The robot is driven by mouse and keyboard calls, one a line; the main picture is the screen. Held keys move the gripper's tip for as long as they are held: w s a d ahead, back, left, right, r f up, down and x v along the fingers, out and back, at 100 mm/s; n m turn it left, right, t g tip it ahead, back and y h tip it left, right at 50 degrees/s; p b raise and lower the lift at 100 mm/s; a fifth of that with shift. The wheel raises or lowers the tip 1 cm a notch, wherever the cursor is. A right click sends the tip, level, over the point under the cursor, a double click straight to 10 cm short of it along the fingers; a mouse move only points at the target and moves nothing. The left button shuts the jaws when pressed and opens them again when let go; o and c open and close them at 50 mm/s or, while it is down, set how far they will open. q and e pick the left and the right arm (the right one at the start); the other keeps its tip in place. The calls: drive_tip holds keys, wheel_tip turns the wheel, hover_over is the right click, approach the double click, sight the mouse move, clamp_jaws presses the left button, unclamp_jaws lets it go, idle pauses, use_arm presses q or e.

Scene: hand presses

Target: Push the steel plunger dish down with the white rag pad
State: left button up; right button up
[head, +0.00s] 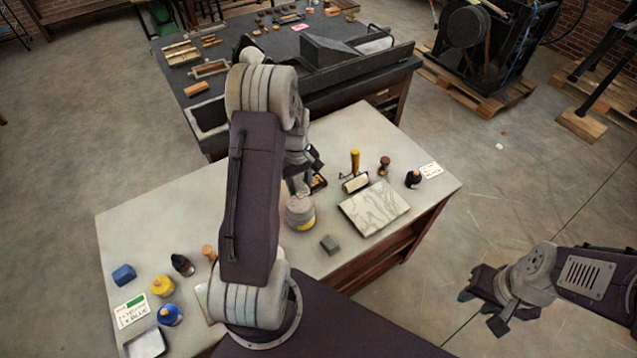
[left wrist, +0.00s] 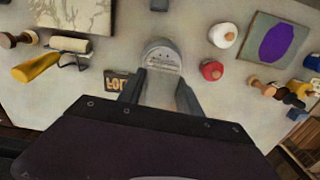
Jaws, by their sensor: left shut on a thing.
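The steel plunger dish (left wrist: 163,54) is a round grey dish with small holes, just beyond my fingertips in the left wrist view. In the head view it tops a squat grey can (head: 300,218) with a yellow patch, upright on the pale table. My left gripper (left wrist: 157,80) is shut on the white rag pad (left wrist: 158,94), a pale shape between the fingers. In the head view this gripper (head: 299,183) is above the can, with the pad hard to make out. I cannot tell whether pad and dish touch. My right gripper (head: 485,306) is open and empty, off the table at the right.
A marbled slab (head: 375,208) and a roller (head: 355,183) lie right of the can, with a grey block (head: 330,244) in front. Ink pots (head: 171,315) and a tray (head: 146,343) stand at the left. A dark press table (head: 340,80) stands behind.

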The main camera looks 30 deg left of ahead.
sight(299, 203)
use_arm(q)
drive_tip(key=shift+s+a+r, duration=0.2)
drive_tip(key=shift+a, duration=0.05)
drive_tip(key=shift+f+b, duration=0.7)
drive_tip(key=shift+f, duration=0.05)
wheel_tip(299, 203, down, 5)
drive_tip(key=b, duration=0.4)
drive_tip(key=shift+r, duration=0.15)
drive_tip(key=shift+w, duration=0.1)
drive_tip(key=shift+r, duration=0.1)
drive_tip(key=shift+d+f+b, duration=0.1)
drive_tip(key=shift+f+b, duration=0.65)
drive_tip(key=shift+f, duration=0.4)
idle(1.4)
